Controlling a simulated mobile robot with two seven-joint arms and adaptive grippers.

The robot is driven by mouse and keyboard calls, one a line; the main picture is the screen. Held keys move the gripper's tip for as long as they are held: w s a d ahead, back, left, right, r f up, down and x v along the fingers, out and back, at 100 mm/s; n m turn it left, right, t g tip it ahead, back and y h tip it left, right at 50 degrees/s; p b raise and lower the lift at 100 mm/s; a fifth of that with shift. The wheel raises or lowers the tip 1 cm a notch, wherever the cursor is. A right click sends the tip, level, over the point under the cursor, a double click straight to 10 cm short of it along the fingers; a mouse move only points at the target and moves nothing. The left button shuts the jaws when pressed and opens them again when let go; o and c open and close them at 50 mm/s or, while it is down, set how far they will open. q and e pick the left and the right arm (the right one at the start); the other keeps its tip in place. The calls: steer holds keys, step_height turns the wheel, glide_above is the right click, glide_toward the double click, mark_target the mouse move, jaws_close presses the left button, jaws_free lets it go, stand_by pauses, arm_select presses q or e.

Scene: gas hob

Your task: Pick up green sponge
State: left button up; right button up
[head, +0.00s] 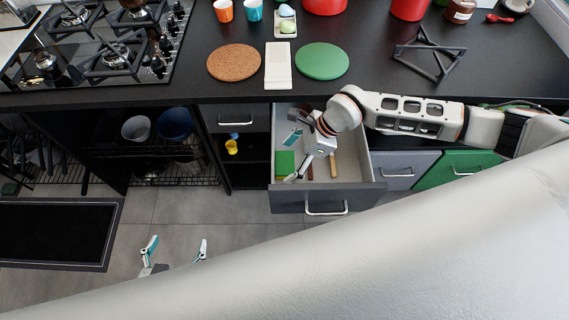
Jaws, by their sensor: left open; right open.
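A green block that looks like the sponge (284,164) lies flat in the left part of an open drawer (358,197) below the counter. My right gripper (292,158) reaches down from the right, over the drawer. Its jaws are open and empty, with the fingertips close over the green sponge. I cannot tell whether they touch it. My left gripper (177,244) is open and empty, low in the picture above the floor, well away from the drawer.
Wooden-handled utensils (333,166) lie in the drawer right of the sponge. The counter above holds a cork mat (233,62), a green round mat (321,61) and a black trivet (430,52). A gas hob (105,40) is at left. Floor before the drawer is clear.

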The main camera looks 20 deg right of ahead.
mark_target(289, 162)
steer(key=shift+x, duration=0.9)
steer(key=shift+c, duration=0.3)
steer(key=shift+d, duration=0.1)
steer(key=c, duration=0.8)
steer(key=shift+d+r, duration=0.25)
steer(key=shift+r, duration=0.25)
step_height(289, 162, up, 11)
steer(key=p, duration=0.1)
steer(key=shift+s+d+f+b, duration=0.15)
steer(key=shift+s+d, duration=0.6)
steer(key=shift+d, duration=2.4)
steer(key=shift+s+d+b, duration=0.3)
steer(key=shift+s+d, duration=0.5)
steer(key=shift+d, duration=2.35)
steer(key=shift+s+d+f+b, duration=0.15)
steer(key=shift+s+d, duration=0.6)
steer(key=shift+d, duration=2.4)
